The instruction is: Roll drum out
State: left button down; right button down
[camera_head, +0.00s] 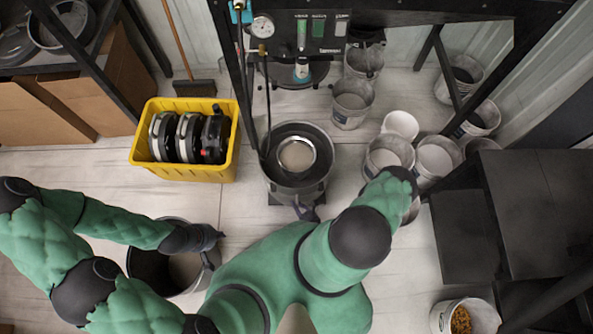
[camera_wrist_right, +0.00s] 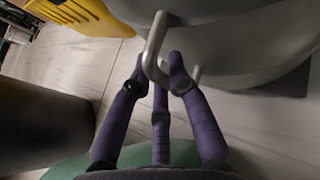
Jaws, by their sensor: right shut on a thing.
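A grey drum (camera_head: 275,178) with a round metal opening on top stands upright at the centre of the head view, under the gauge stand. My right gripper (camera_head: 305,208) is at the drum's near side. In the right wrist view its purple fingers (camera_wrist_right: 158,72) are shut on a grey bent handle (camera_wrist_right: 155,42), beside the drum's curved wall (camera_wrist_right: 240,50). My left gripper (camera_head: 208,238) is at the right rim of a second, open dark drum (camera_head: 148,268). Its fingers are too small and dark to tell whether they are open or shut.
A yellow crate (camera_head: 185,174) with several round discs stands left of the drum. Several white buckets (camera_head: 352,104) stand to the right and behind. A dark bench (camera_head: 530,200) is at the right. Bare floor shows between crate and drum.

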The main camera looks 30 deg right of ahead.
dwell(0.3)
jog(key=c, duration=1.2)
grip_release()
jog(key=shift+o, duration=0.2)
jog(key=shift+s, duration=0.15)
jog(key=v, duration=1.1)
jog(key=shift+s+r, duration=0.2)
jog(key=shift+s, duration=0.1)
jog(key=shift+d, duration=0.1)
